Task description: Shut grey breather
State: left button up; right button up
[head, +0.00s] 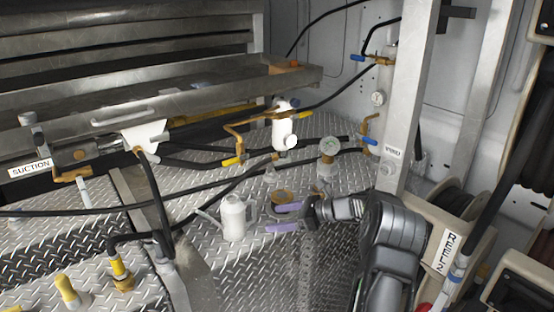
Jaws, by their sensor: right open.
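My right gripper (284,218) reaches in from the right, low over the tread-plate deck. Its two purple-padded fingers are apart, pointing left, with nothing seen between them. A round brass-coloured cap or ring (283,196) sits just behind the upper finger, partly hidden by it. A pale grey fitting with a greenish round face (329,147) stands upright farther back, apart from the gripper. I cannot tell for certain which fitting is the grey breather, or whether it is open. My left gripper is out of view.
A white spouted can (234,217) stands just left of the fingertips. A white filter body (282,131) with yellow-handled valves stands behind. Black hoses (90,211) cross the deck (262,268). A metal post (405,90) and reels (460,235) bound the right side. Bare deck lies in front.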

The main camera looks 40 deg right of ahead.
aim_at(271, 171)
jog(key=i+l, duration=0.2)
jog(key=l, duration=0.15)
jog(key=i+l, duration=0.15)
jog(key=l, duration=0.2)
jog(key=i+l, duration=0.2)
jog(key=l, duration=0.15)
jog(key=i+l, duration=0.15)
jog(key=l, duration=0.2)
